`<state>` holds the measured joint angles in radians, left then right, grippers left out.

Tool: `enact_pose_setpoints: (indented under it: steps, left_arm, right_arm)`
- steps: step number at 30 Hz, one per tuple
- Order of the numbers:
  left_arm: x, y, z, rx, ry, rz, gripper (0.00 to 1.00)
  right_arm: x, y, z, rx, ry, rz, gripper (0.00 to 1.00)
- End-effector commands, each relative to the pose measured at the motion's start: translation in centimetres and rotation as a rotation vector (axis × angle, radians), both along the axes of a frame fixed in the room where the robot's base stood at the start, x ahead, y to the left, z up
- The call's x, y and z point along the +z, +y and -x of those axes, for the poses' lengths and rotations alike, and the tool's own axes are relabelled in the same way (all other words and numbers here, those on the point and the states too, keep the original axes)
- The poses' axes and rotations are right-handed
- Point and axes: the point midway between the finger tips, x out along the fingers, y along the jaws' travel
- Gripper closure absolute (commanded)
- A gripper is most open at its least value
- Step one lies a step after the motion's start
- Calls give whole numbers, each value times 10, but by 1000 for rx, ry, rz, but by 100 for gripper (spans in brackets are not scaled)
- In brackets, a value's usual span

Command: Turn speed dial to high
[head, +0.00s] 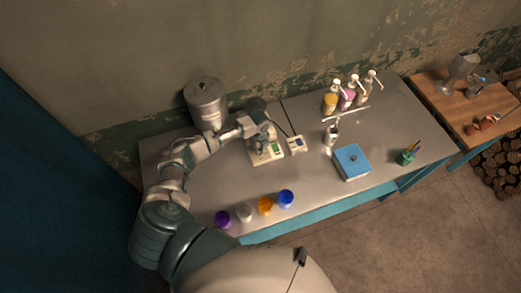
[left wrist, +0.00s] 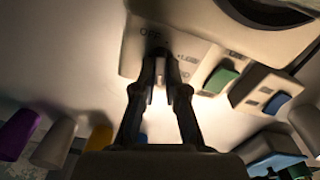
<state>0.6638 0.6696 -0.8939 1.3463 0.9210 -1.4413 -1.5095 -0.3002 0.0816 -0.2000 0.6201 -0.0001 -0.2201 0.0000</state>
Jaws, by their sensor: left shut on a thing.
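A pale device (head: 258,158) with a green button stands near the back of the metal table. Its pale panel (left wrist: 132,66) shows in the left wrist view, with an OFF mark at the top and a label that seems to read LOW on the right. My left gripper (head: 263,139) is over this panel. In the left wrist view, its fingertips (left wrist: 161,77) are shut on a small light knob, the speed dial (left wrist: 159,72). The fingers hide most of the dial, so its setting is unclear. The green button (left wrist: 220,79) is right of the fingers. My right gripper is not in view.
A small box with a blue button (head: 296,146) stands right of the device. A grey canister (head: 207,103) is behind my arm. Purple, white, orange and blue caps line the front edge. Pump bottles (head: 347,97) and a blue box (head: 351,162) are to the right.

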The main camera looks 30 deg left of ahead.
Motion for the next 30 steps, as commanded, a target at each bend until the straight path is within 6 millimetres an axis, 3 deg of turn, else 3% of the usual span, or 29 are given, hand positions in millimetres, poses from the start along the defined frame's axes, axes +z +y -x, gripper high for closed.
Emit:
enact_pose_setpoints:
  steps: [1, 17, 18, 20, 30]
  left_arm:
    - [1, 7, -1, -3, -3, -12, 100]
    - [3, 7, -4, -23, -10, -10, 100]
    - [3, 7, -4, -23, -10, -11, 81]
    - [3, 6, -4, -23, -9, -9, 66]
    - [5, 1, -2, -27, -6, -5, 64]
  right_arm:
    - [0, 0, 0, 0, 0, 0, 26]
    - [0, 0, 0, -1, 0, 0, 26]
    - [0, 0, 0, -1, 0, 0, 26]
    - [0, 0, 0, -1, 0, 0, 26]
    - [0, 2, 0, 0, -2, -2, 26]
